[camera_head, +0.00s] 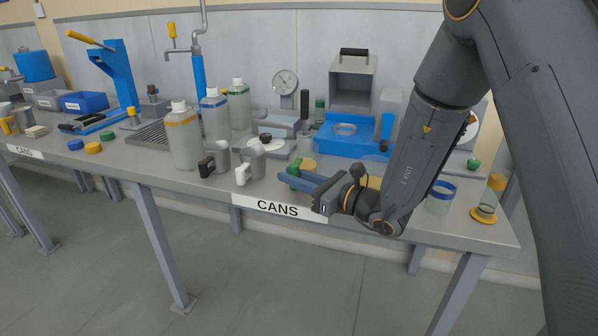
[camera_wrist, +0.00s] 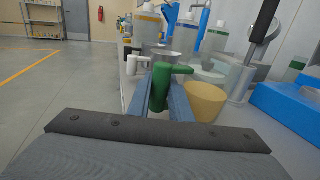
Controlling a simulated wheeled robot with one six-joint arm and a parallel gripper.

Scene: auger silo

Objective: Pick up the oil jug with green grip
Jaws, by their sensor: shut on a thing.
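The green grip (camera_head: 295,168) of the oil jug stands upright near the table's front edge, above the CANS label. It also shows in the wrist view (camera_wrist: 160,88), between the two blue fingers. My gripper (camera_head: 290,178) reaches in from the right at grip height and is shut on the green grip; its fingertips also show in the wrist view (camera_wrist: 164,84). A tan round vessel (camera_wrist: 205,101) is just right of the grip in the wrist view. I cannot tell whether it is the jug's body. The fingers hide the lower part of the grip.
A can with a white grip (camera_head: 243,175) and one with a black grip (camera_head: 207,166) stand left of my gripper. Tall bottles (camera_head: 184,140) stand behind them. A blue tray (camera_head: 350,147) lies behind my gripper, and a blue-rimmed glass (camera_head: 441,199) stands to the right.

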